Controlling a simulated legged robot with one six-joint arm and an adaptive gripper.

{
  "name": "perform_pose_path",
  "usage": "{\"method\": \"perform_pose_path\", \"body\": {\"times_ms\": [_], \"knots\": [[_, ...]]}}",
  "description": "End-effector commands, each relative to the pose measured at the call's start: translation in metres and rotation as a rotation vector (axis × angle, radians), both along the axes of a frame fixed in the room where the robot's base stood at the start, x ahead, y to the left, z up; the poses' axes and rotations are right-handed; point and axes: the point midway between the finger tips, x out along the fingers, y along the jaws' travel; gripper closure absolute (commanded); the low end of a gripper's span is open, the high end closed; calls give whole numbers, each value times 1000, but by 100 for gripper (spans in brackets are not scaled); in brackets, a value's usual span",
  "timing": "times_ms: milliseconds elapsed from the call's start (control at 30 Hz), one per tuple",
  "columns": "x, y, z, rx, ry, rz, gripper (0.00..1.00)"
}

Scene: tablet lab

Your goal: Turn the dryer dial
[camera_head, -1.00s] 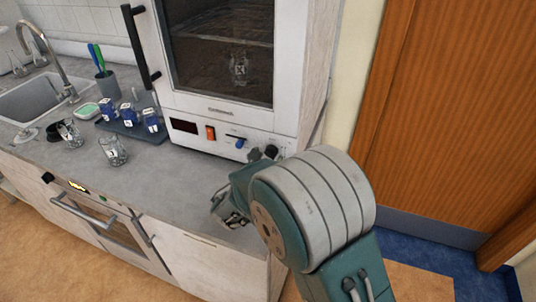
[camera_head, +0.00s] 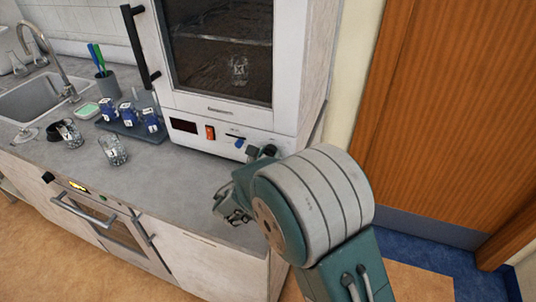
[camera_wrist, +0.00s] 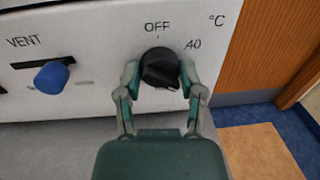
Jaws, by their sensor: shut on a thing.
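The dryer (camera_head: 220,70) is a white cabinet with a dark glass door on the counter. Its black dial (camera_wrist: 160,67) sits at the right of the lower panel in the wrist view, below the printed words OFF and 40. My gripper (camera_wrist: 160,78) is shut on the dial, with one finger on each side of it. The dial's ridge is tilted, its right end lower; where it points is hard to tell. In the head view my arm covers part of the dial area.
A blue vent slider knob (camera_wrist: 51,75) is left of the dial. An orange switch (camera_head: 210,132) is further left on the panel. Glass beakers (camera_head: 113,150) and a tray of blue-labelled bottles (camera_head: 150,134) stand on the counter. A wooden door (camera_head: 450,100) is at the right.

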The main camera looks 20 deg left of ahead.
Motion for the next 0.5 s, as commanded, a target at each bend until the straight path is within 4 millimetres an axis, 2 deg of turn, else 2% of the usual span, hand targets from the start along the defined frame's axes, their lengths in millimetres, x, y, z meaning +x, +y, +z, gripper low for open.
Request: {"method": "perform_pose_path", "body": {"times_ms": [367, 400, 467, 500], "knots": [[1, 3, 2, -52, 0, 5, 98], [1, 3, 2, -51, 0, 5, 46], [1, 3, 2, -51, 0, 5, 19], [1, 3, 2, -51, 0, 5, 16]]}}
